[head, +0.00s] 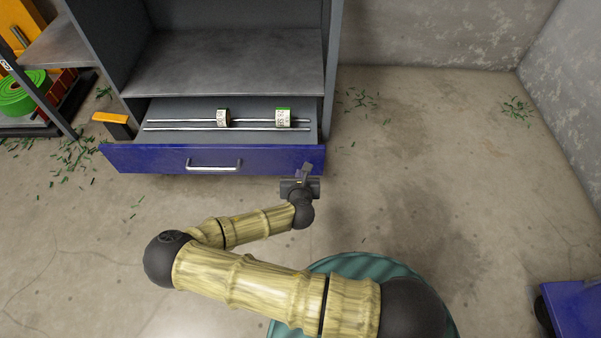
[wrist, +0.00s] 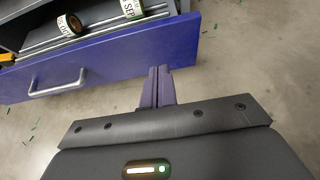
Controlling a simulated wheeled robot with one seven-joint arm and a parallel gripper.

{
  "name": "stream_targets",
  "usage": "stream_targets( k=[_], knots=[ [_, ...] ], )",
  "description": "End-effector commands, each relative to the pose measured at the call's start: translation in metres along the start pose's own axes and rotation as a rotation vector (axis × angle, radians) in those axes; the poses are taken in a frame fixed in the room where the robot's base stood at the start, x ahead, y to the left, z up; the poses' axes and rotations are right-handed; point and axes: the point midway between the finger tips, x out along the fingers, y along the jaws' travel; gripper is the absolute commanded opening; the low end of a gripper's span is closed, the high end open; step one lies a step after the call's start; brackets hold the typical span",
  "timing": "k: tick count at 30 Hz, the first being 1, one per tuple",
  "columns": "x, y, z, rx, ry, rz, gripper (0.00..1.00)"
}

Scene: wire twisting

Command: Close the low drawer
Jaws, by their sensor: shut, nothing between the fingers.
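The low drawer (head: 255,160) is pulled out from the bottom of a grey cabinet, with a blue front and a silver handle (head: 213,166). Its blue front (wrist: 110,62) and the handle (wrist: 57,84) also show in the wrist view. My gripper (head: 305,172) is shut and empty, just in front of the right end of the drawer front. In the wrist view my gripper's fingers (wrist: 158,76) are together close to the front's right part. I cannot tell whether they touch it.
Two metal rods with labelled rolls (head: 283,118) lie in the drawer. A grey shelf surface (head: 230,65) is above it. An orange and black object (head: 112,125) is by the drawer's left side. Green scraps litter the floor. Open floor (head: 420,150) lies to the right.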

Motion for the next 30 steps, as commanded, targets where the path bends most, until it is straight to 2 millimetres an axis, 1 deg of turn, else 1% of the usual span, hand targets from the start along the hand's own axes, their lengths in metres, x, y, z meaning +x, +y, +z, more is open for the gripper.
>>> stream_targets(
  k=[1, 9, 13, 18, 23, 30],
  knots=[
    [0.011, -0.001, -0.003, 0.002, -0.001, -0.001, 0.00],
    [0.059, -0.002, -0.004, 0.003, -0.002, -0.003, 0.00],
    [0.082, 0.001, -0.004, 0.002, -0.002, 0.003, 0.00],
    [0.103, 0.003, 0.009, 0.001, -0.002, 0.005, 0.00],
    [0.114, 0.001, 0.017, 0.000, -0.001, 0.002, 0.00],
    [0.115, -0.001, 0.020, 0.000, 0.000, -0.002, 0.00]
  ],
)
